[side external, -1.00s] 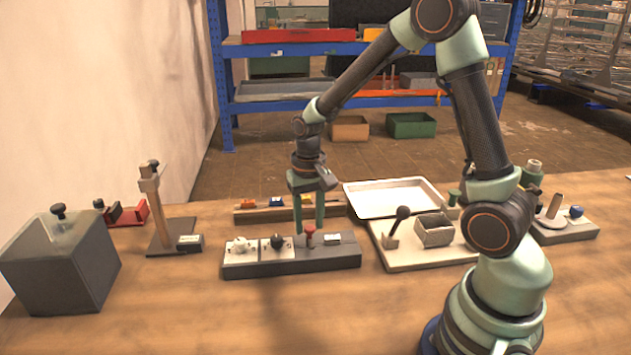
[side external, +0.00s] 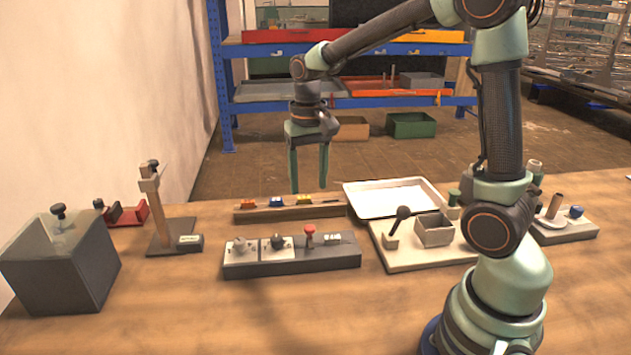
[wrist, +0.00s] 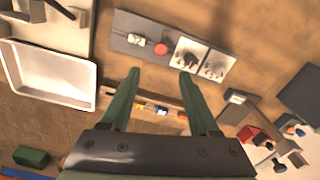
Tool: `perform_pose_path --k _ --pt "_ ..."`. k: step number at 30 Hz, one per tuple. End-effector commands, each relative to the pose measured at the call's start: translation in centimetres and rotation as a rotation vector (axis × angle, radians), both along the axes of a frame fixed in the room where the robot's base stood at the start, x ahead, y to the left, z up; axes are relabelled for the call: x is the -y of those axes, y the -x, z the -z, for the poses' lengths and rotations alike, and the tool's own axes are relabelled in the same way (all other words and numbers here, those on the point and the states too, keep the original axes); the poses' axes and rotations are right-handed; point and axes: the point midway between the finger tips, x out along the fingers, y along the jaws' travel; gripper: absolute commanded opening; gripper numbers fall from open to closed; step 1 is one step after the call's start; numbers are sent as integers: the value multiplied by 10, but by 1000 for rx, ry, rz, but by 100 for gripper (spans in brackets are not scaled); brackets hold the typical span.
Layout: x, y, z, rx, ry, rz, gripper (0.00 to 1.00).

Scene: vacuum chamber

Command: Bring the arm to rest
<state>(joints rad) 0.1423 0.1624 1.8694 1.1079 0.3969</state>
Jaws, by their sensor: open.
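My gripper (side external: 308,172) is open and empty, with its two green fingers pointing down, raised above the table behind the dark control panel (side external: 291,262). The panel carries a red-topped button (side external: 309,236), two white plates with knobs and a small label. In the wrist view my gripper (wrist: 157,78) shows its fingers spread apart, with nothing between them. The red button also shows in the wrist view (wrist: 161,49), beyond the fingertips.
A wooden rack (side external: 262,214) with small coloured blocks lies below and behind the fingers. A white tray (side external: 438,207) and a pale board with a lever (side external: 400,222) stand right. A dark box (side external: 75,280) and a wooden post stand (side external: 152,200) are left. The table front is clear.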

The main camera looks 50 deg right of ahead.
Motion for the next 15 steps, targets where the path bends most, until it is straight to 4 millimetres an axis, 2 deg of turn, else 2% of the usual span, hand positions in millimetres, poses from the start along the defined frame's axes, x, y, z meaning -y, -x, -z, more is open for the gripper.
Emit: perform_pose_path --k 6,15 --pt "0 0 -18 1 1 0 62" --pt "0 0 -19 0 0 0 62"
